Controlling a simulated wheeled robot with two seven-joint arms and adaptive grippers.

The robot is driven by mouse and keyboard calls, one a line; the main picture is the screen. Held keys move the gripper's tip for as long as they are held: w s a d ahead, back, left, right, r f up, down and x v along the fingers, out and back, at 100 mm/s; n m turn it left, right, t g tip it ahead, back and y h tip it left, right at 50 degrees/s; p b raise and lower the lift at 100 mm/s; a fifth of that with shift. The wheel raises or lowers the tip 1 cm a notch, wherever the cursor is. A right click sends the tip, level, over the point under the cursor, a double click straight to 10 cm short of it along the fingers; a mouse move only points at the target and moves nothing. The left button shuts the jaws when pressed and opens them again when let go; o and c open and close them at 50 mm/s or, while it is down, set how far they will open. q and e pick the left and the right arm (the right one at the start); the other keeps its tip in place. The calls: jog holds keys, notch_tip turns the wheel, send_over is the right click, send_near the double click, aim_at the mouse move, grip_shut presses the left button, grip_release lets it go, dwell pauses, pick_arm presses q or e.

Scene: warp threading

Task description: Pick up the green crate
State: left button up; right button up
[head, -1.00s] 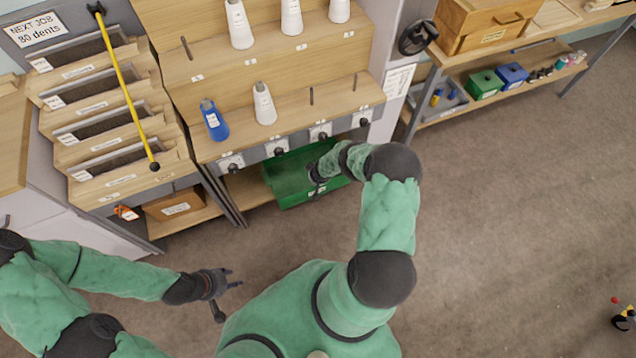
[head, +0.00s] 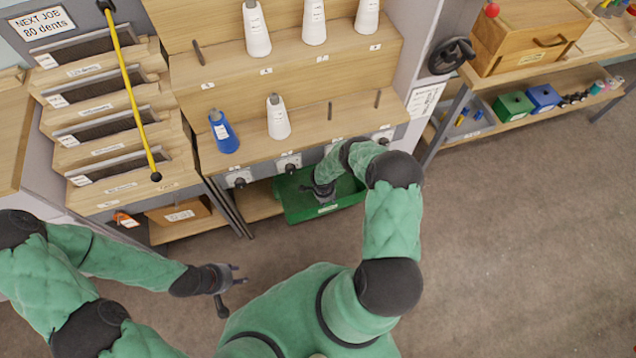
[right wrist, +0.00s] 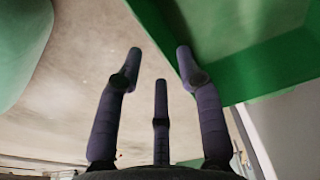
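The green crate (head: 297,213) sits low under the wooden cone shelf in the head view, its front edge towards me. My right gripper (head: 325,194) is over the crate's front side. In the right wrist view the crate's green wall (right wrist: 262,68) fills the upper right. There, my right gripper's three fingers (right wrist: 159,62) are spread apart. The right finger overlaps the green wall, while the other two show against the floor. I cannot tell whether any finger touches the crate. My left gripper (head: 240,276) is open and empty above the floor, away from the crate.
The cone shelf (head: 255,152) with its knobs overhangs the crate's back. A cardboard box (head: 180,213) lies on a low shelf to the left. At the right, a bench's lower shelf holds small green (head: 514,105) and blue (head: 543,97) boxes. The floor (head: 500,240) at the right is clear.

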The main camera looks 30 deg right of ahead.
aim_at(329, 205)
notch_tip(329, 205, down, 8)
jog(key=d+b, duration=0.1)
jog(key=b, duration=0.3)
jog(key=shift+s+r+m, duration=0.15)
jog(key=shift+r+m, duration=0.1)
jog(key=shift+m, duration=0.05)
grip_shut()
jog(key=shift+d+r, duration=0.1)
